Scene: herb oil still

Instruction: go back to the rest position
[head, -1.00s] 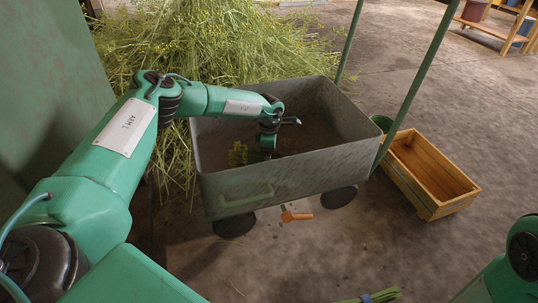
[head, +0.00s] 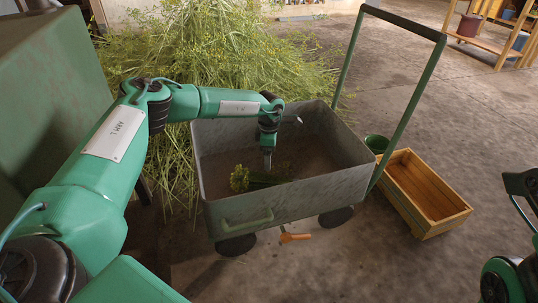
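My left arm reaches in from the left over the grey metal cart (head: 237,214). My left gripper (head: 268,165) points down inside the cart, above its floor. From this view I cannot tell whether its fingers are open or shut. A bundle of green herb with yellow-green flower heads (head: 240,179) lies on the cart floor, just below and left of the fingertips. I cannot tell whether the fingers touch it. Part of my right arm shows at the right edge; its gripper is out of view.
The cart's green handle (head: 407,110) rises at the right. An orange-handled tool (head: 294,238) lies by the cart's front. A large herb heap (head: 215,50) fills the back. The floor at right is mostly clear.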

